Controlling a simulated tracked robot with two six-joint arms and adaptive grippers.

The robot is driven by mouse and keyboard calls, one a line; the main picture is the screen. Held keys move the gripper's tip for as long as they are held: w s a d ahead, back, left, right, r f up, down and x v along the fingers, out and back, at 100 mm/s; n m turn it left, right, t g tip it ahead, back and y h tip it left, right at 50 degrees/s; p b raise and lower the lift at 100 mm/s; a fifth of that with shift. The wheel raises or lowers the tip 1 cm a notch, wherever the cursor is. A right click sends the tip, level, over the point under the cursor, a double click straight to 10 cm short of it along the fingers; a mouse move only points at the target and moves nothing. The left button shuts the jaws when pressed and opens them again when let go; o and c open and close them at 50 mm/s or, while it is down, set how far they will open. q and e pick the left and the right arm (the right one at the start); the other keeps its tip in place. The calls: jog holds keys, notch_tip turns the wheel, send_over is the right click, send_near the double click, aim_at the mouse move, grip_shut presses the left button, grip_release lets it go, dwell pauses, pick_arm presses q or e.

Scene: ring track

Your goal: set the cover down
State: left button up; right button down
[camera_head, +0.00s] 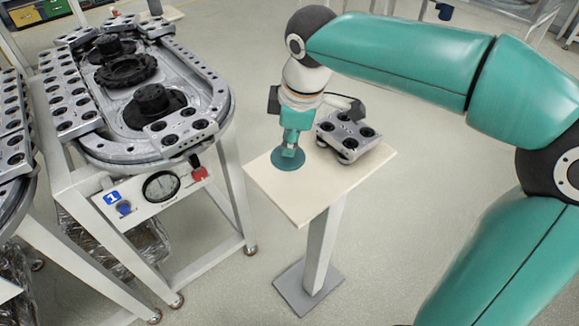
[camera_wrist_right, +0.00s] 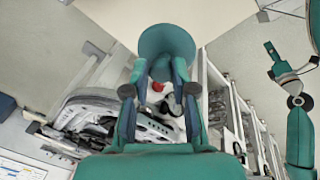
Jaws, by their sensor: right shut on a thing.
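The cover (camera_head: 288,160) is a teal round disc over the left part of a small cream-topped stand (camera_head: 320,205). My right gripper (camera_head: 291,148) points down and is shut on its upper part. In the right wrist view the cover (camera_wrist_right: 166,40) shows just beyond the fingertips of my right gripper (camera_wrist_right: 160,88), against the cream top. I cannot tell whether the disc touches the top. My left gripper (camera_wrist_right: 273,52) seems to show small at the right of the wrist view, its fingers too small to judge; it is outside the head view.
A grey block with black round holes (camera_head: 350,135) sits on the stand, right behind the cover. The oval track machine (camera_head: 220,105) stands to the left, with a gauge (camera_head: 160,186) and a red knob (camera_head: 200,174) on its front. The stand's near part is bare.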

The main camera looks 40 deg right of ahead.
aim_at(290, 160)
jog(key=shift+s+b+x, duration=0.2)
jog(key=shift+s+x, duration=0.05)
jog(key=shift+x, duration=0.8)
jog(key=shift+s+b+x, duration=0.15)
jog(key=shift+s+x, duration=0.1)
jog(key=shift+x, duration=0.8)
jog(key=shift+s+b+x, duration=0.2)
jog(key=shift+s+x, duration=0.05)
jog(key=shift+x, duration=0.8)
jog(key=shift+f, duration=0.3)
jog(key=c, duration=0.9)
grip_release()
jog(key=shift+c, duration=0.2)
jog(key=shift+s+a+r, duration=0.1)
jog(key=shift+r, duration=0.55)
jog(key=p+v, duration=0.2)
jog(key=v, duration=0.9)
jog(key=shift+s, duration=0.15)
